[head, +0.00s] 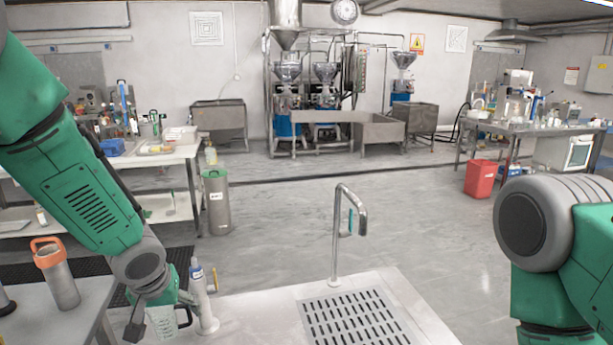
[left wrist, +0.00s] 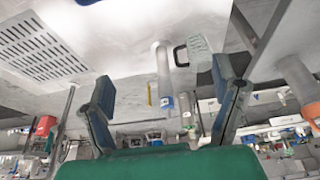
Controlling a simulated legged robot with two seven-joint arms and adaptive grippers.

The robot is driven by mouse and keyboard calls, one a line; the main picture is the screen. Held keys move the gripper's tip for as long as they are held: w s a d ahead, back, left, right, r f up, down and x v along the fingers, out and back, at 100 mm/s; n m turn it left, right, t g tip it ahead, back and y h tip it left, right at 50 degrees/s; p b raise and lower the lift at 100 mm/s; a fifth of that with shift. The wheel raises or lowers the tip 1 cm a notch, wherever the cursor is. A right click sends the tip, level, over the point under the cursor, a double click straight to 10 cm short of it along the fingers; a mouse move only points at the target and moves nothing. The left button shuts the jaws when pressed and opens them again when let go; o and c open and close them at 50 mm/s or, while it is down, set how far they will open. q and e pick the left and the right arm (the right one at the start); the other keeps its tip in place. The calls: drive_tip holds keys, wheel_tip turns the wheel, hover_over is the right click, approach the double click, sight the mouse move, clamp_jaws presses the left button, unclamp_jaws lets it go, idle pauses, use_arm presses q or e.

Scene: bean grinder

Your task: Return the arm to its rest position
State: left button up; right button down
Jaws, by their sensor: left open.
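My left arm (head: 90,200) comes in from the left in the head view, bent down over the left end of the metal counter. My left gripper (head: 160,318) hangs low there. In the left wrist view its two fingers stand wide apart (left wrist: 165,85) with nothing held between them. A clear jug (head: 183,320) is beside the gripper in the head view, partly hidden; it also shows beyond the fingers in the left wrist view (left wrist: 198,48). Of my right arm (head: 565,240) only upper links show at the right edge; its gripper is out of view.
A curved faucet (head: 336,240) rises behind the drain grate (head: 355,318). An orange-topped cylinder (head: 58,275) stands on the left side table. Open floor lies beyond the counter.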

use_arm(q)
drive_tip(key=s+f+g, duration=0.1)
drive_tip(key=s+f, duration=0.5)
drive_tip(key=s, duration=0.1)
drive_tip(key=s+f+m+g+h, duration=0.1)
drive_tip(key=s+f, duration=0.6)
drive_tip(key=s, duration=0.1)
drive_tip(key=s+f+g+h, duration=0.1)
drive_tip(key=s+f, duration=0.5)
drive_tip(key=s, duration=0.1)
drive_tip(key=shift+s+d+f, duration=0.2)
drive_tip(key=shift+s, duration=0.15)
drive_tip(key=s+a+f+m+g+y+b, duration=0.1)
drive_tip(key=s+a+f, duration=0.2)
drive_tip(key=s, duration=0.9)
wheel_tip(320, 180, down, 6)
drive_tip(key=w+d+m+b, duration=0.1)
drive_tip(key=w+b, duration=0.1)
drive_tip(key=b, duration=0.5)
drive_tip(key=shift+w+f, duration=0.2)
drive_tip(key=shift+w, duration=0.05)
use_arm(e)
wheel_tip(320, 180, down, 8)
drive_tip(key=shift+w, duration=0.3)
